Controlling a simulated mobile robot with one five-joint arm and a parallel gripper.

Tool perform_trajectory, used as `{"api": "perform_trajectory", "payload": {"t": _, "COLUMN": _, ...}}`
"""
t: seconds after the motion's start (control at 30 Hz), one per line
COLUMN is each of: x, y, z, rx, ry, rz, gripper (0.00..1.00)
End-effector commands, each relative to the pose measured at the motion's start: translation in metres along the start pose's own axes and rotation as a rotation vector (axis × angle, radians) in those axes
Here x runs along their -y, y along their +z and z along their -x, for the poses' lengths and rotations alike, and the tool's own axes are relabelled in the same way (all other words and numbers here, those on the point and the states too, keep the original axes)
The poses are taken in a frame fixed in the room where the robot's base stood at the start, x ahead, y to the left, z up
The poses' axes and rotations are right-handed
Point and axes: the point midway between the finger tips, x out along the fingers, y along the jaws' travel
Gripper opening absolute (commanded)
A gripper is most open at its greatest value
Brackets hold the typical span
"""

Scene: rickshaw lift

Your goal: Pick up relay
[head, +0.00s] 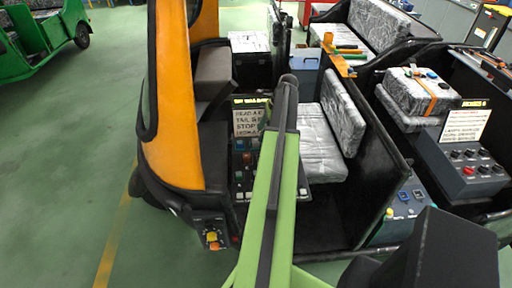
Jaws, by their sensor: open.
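A dark panel (240,188) with small coloured blocks and switches stands inside the orange and black rickshaw (172,110), below a sign with printed text (248,121). A small block with a reddish top (247,158) sits on this panel. I cannot tell which of these small parts, if any, is the relay. My green arm reaches up through the middle of the view and covers the right part of the panel. Its dark upper end is seen near the rickshaw's seat. I cannot make out any gripper fingers.
A grey patterned seat (318,150) is right of my arm. A blue bin (304,72) and tools on a ledge (345,50) lie behind. A control box with knobs (470,170) is at right. A green vehicle (45,45) stands far left. The green floor (75,150) at left is clear.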

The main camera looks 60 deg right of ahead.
Motion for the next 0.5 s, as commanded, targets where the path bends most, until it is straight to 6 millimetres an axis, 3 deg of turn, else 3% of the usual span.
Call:
{"api": "perform_trajectory", "payload": {"t": 0.3, "x": -0.001, "y": 0.002, "z": -0.051, "rx": 0.0, "ry": 0.001, "rz": 0.001, "gripper": 0.55}}
{"api": "perform_trajectory", "payload": {"t": 0.5, "x": -0.001, "y": 0.004, "z": -0.05, "rx": 0.0, "ry": 0.0, "rz": 0.0, "gripper": 0.55}}
